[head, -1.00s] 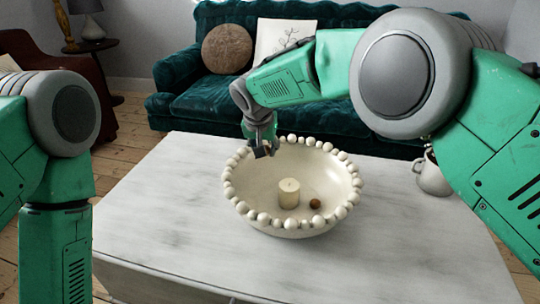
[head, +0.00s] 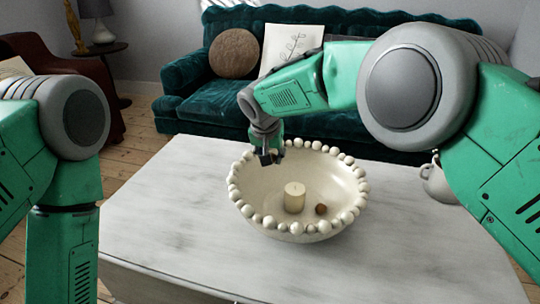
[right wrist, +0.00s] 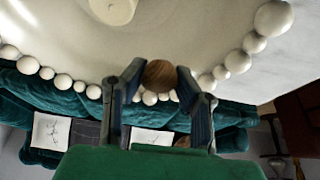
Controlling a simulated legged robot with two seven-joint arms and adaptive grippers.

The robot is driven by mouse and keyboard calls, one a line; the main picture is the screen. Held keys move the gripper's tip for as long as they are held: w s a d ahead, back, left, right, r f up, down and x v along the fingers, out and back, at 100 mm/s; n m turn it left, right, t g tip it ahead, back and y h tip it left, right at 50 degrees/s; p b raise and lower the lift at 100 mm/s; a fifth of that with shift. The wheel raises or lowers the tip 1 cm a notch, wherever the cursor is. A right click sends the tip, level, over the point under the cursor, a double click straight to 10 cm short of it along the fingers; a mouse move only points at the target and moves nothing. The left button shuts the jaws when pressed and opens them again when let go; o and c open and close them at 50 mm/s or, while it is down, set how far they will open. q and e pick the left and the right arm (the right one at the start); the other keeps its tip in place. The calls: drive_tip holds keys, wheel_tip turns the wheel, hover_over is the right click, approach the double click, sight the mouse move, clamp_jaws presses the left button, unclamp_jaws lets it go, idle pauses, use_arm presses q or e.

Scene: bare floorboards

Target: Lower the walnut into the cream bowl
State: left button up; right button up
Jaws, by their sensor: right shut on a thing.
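The cream bowl (head: 340,180) stands on the marble-look table, its rim ringed with round beads. My right gripper (head: 270,158) is at the bowl's back-left rim. In the right wrist view its fingers (right wrist: 160,80) are closed on a round brown walnut (right wrist: 159,74), held above the rim area. The walnut's height over the bowl is hard to judge. In the head view the held walnut is hidden by the gripper. A short cream candle (head: 295,198) and another small brown ball (head: 321,209) lie inside the bowl. My left arm shows, but its gripper is out of frame.
The table (head: 160,220) is clear to the left and front of the bowl. A pale mug (head: 437,182) stands at the right, partly hidden by my right arm. A teal sofa (head: 215,100) with cushions is behind the table.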

drive_tip(key=shift+f+b, duration=1.35)
drive_tip(key=shift+f, duration=0.8)
hover_over(271, 201)
drive_tip(key=s, duration=0.1)
drive_tip(key=shift+a+f, duration=0.1)
drive_tip(key=shift+f, duration=2.7)
drive_tip(key=shift+f, duration=2.15)
drive_tip(key=o, duration=1)
drive_tip(key=shift+s+a, duration=0.1)
